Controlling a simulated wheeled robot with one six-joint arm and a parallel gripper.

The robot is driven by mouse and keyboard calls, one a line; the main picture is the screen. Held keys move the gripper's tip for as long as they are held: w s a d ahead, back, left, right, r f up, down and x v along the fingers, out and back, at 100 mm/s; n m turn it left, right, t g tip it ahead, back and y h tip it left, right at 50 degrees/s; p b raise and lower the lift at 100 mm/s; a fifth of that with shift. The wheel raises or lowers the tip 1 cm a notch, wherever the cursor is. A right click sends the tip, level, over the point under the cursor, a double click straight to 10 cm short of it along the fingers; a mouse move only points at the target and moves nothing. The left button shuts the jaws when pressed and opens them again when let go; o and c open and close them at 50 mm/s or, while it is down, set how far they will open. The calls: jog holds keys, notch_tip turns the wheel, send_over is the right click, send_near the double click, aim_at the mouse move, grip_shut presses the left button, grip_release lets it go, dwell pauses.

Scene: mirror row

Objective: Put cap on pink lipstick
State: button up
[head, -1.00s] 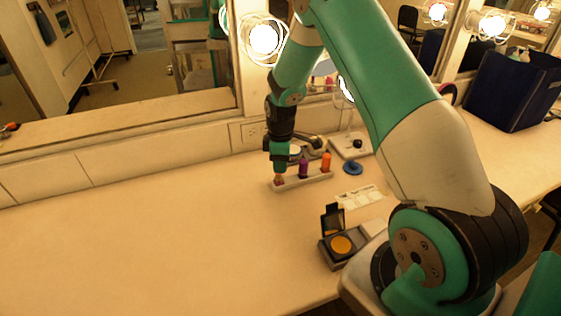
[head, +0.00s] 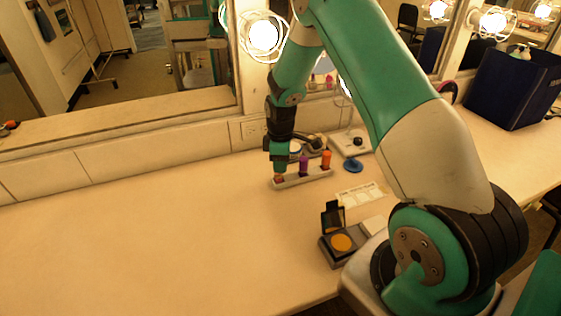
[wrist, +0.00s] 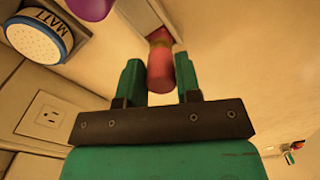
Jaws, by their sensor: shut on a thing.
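My gripper (head: 279,173) points down at the left end of a pale rack (head: 317,177) in the head view. In the wrist view its two green fingers (wrist: 160,72) are on either side of a pinkish-red cap (wrist: 161,75) and hold it. The cap is in line with the pink lipstick (wrist: 158,37), whose golden-brown part shows at the rack slot. The two look touching, but I cannot tell how far the cap sits down. The fingers hide most of this in the head view.
A purple lipstick (head: 303,166) and an orange one (head: 326,160) stand in the rack beside my gripper. The left of the counter is clear.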

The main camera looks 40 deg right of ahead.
jog(key=shift+f, duration=0.5)
dwell(1.0)
jog(key=o, duration=1.5)
jog(key=shift+c, duration=0.2)
jog(key=shift+r, duration=0.15)
jog(key=shift+r+p, duration=2.45)
jog(key=shift+r, duration=0.95)
grip_shut()
